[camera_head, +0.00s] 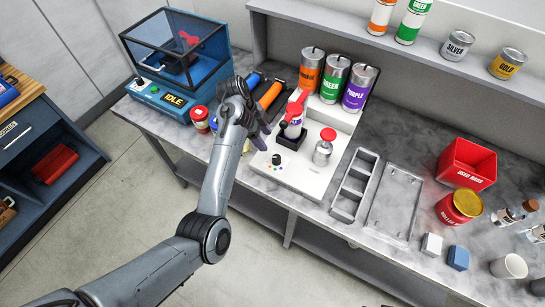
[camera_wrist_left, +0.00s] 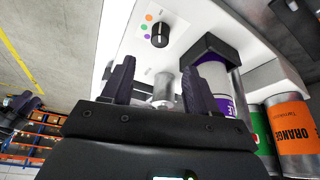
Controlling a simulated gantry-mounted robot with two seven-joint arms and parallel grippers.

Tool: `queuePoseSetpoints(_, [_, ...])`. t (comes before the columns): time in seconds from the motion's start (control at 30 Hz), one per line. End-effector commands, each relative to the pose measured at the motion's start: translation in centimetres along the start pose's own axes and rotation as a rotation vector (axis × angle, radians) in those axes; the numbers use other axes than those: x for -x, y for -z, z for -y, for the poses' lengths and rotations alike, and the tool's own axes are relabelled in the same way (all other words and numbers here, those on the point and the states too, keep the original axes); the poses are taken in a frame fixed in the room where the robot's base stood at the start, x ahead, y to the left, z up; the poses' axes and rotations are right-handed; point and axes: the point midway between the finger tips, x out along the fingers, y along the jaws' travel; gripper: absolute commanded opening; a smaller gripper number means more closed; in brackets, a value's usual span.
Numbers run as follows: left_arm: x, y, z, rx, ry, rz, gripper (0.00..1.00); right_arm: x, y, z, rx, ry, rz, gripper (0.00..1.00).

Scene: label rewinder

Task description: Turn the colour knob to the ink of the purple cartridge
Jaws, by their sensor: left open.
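The black colour knob (camera_head: 276,160) sits on the front of the white machine, with small coloured dots beside it. In the left wrist view the knob (camera_wrist_left: 160,34) is beyond the fingertips, near orange, green and purple dots; its exact pointer setting is unclear. My left gripper (camera_head: 259,134) is open and empty, above the machine's left side and apart from the knob; its fingers also show in the wrist view (camera_wrist_left: 157,78). The purple cartridge (camera_head: 358,88) stands at the back right of the machine. A white-and-purple container (camera_wrist_left: 215,76) sits in a black holder.
Orange (camera_head: 311,70) and green (camera_head: 334,79) cartridges stand beside the purple one. A red-knobbed metal post (camera_head: 323,152) rises right of the holder. A blue IDLE machine (camera_head: 177,100) is at left; an empty grey tray (camera_head: 395,207) lies at right.

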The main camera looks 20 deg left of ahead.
Motion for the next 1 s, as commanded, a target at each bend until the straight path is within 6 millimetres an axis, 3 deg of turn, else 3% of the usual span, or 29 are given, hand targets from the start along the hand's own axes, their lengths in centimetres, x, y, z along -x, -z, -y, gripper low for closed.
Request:
queuePoseSetpoints(0.6, [-8.6, 0.1, 0.0, -0.002, -0.001, -0.001, 0.59, -0.1, 0.1, 0.4, -0.01, 0.011, -0.003, 0.43])
queuePoseSetpoints(1.0, [-10.3, 0.0, 0.0, -0.002, 0.0, 0.001, 0.59, -0.2, -0.1, 0.4, -0.011, 0.012, -0.002, 0.43])
